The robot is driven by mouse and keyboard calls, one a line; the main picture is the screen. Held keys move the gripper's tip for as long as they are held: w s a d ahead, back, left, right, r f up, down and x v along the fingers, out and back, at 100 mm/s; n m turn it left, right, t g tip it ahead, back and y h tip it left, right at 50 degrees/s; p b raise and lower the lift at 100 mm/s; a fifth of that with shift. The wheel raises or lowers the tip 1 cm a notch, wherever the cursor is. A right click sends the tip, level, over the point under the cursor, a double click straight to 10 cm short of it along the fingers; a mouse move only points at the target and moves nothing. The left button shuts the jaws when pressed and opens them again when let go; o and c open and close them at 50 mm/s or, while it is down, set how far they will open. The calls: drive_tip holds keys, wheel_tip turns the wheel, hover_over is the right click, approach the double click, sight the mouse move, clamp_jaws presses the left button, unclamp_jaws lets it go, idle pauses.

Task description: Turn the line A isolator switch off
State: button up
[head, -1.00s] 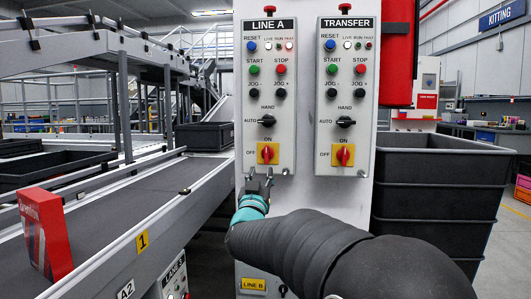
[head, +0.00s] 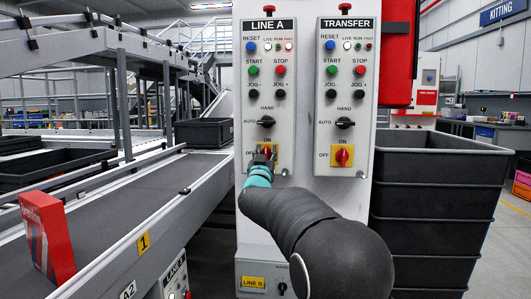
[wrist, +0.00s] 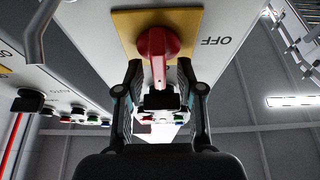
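The line A isolator switch is a red rotary handle on a yellow plate (head: 274,147), low on the LINE A panel (head: 284,98). In the head view my gripper (head: 263,158) is in front of it and hides much of the handle. In the wrist view the red handle (wrist: 157,47) is seen close up on its yellow plate (wrist: 189,20), with the word OFF beside it. The handle lies along the line of the fingers, pointing between them. My gripper (wrist: 159,72) is open, one dark finger on each side of the handle, with gaps visible.
The TRANSFER panel (head: 345,90), with its own red and yellow isolator (head: 342,155), is close on the right. A LINE B box (head: 264,276) is below. A conveyor (head: 150,190) with a red box (head: 48,235) is left; stacked grey crates (head: 430,190) are right.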

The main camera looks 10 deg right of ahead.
clamp_jaws()
drive_tip(key=shift+n, duration=0.4)
drive_tip(key=n+y, duration=0.2)
drive_tip(key=n, duration=0.1)
drive_tip(key=n+y+b, duration=0.1)
drive_tip(key=n+y, duration=0.1)
drive_tip(key=n, duration=0.1)
drive_tip(key=shift+w+a+f+n, duration=0.1)
drive_tip(key=shift+a+f+n, duration=0.1)
drive_tip(key=shift+n, duration=0.1)
drive_tip(key=shift+w+a+f+n+g+y+p, duration=0.15)
drive_tip(key=shift+n+g+y, duration=0.5)
drive_tip(key=shift+n, duration=1.85)
drive_tip(key=shift+s+a+f+n+g+y+p, duration=0.15)
drive_tip(key=shift+n+g+y, duration=0.55)
drive_tip(key=shift+n, duration=1.8)
drive_tip(key=shift+w+a+f+n+g+y+p, duration=0.1)
drive_tip(key=shift+n+g+y+p, duration=0.2)
drive_tip(key=shift+n+y, duration=1.45)
drive_tip(key=shift+n+h, duration=0.85)
drive_tip(key=shift+h, duration=0.15)
